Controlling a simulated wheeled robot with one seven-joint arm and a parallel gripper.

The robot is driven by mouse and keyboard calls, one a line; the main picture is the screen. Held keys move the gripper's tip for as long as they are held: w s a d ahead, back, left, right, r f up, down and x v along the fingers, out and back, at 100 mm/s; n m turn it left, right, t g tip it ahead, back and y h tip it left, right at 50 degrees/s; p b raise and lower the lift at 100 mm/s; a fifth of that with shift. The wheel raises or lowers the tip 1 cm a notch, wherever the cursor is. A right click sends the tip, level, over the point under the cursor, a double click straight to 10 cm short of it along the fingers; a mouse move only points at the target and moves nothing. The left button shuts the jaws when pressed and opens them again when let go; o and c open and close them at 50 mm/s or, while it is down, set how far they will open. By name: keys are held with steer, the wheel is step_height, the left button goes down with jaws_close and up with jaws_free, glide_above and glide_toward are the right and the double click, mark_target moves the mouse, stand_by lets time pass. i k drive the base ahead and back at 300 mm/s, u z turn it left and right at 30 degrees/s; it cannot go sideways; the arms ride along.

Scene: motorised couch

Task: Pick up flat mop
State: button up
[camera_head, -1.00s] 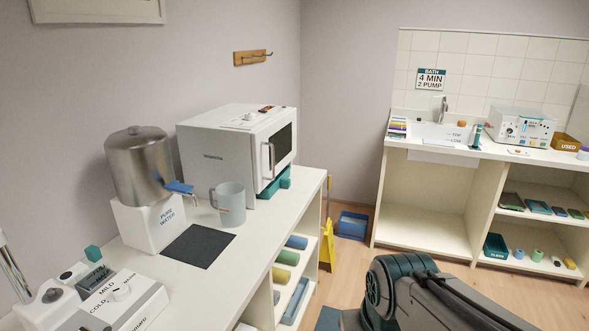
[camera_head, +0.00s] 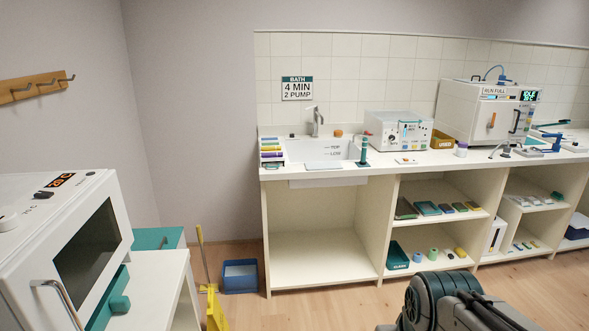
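A thin yellow upright handle (camera_head: 203,256) stands in the gap between the left counter's end and the right counter. It may be the flat mop's handle; no mop head can be made out. Its lower part meets a yellow panel (camera_head: 215,308), which looks like a floor sign and is cut by the bottom edge. My arm (camera_head: 450,303) shows as dark grey links at the bottom right of centre. My gripper is out of view.
A blue bin (camera_head: 240,276) stands on the floor right of the yellow handle. The left counter with a white microwave-like machine (camera_head: 60,245) is close at left. The long sink counter (camera_head: 325,240) runs along the back. Wooden floor (camera_head: 335,310) is open before it.

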mark_target(204, 290)
steer(key=z, duration=0.1)
steer(key=i, duration=1.6)
steer(key=u, duration=0.95)
steer(key=i, duration=1.2)
steer(key=u, duration=1.2)
steer(key=i, duration=0.3)
steer(key=u, duration=0.05)
